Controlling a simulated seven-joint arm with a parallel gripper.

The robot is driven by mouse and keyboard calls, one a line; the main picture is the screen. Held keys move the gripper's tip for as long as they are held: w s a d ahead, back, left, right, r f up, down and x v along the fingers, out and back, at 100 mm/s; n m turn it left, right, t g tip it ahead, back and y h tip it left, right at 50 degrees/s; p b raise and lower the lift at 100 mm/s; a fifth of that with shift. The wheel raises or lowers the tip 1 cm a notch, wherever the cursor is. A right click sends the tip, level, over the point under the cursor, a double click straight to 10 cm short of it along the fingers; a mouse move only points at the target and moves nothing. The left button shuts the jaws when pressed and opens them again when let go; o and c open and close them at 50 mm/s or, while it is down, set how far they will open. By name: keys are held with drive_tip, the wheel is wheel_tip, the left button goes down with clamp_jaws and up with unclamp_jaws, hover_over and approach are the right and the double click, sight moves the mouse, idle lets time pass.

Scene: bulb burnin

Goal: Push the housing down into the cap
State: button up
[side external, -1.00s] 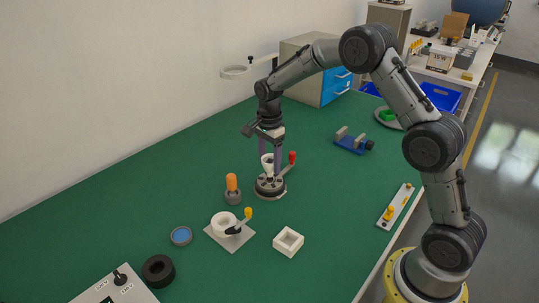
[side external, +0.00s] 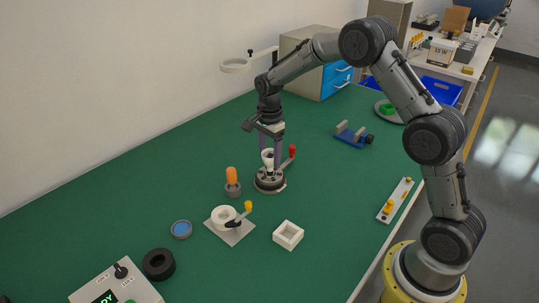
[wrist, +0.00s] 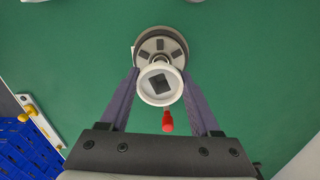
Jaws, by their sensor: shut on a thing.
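The white housing (side external: 267,156), a funnel-like part with a wide round rim, stands upright between the two fingers of my gripper (side external: 270,158). My gripper is shut on it. In the wrist view the housing (wrist: 145,87) shows its round mouth with a dark square inside, between the fingertips of my gripper (wrist: 160,76). Its narrow lower end is over or in the round grey fixture (side external: 270,186), which has a red-knobbed lever (side external: 292,152). The wrist view shows the fixture's top (wrist: 160,32) with dark pads. I cannot make out the cap; the housing hides the fixture's centre.
An orange-topped part (side external: 232,177) stands left of the fixture. A white ring on a plate with a yellow-knobbed lever (side external: 224,216), a square white tray (side external: 288,236), a blue disc (side external: 181,229) and a black ring (side external: 158,264) lie in front.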

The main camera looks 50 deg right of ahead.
drive_tip(key=shift+f, duration=1.5)
idle(1.2)
drive_tip(key=o, duration=1.4)
wheel_tip(320, 180, up, 14)
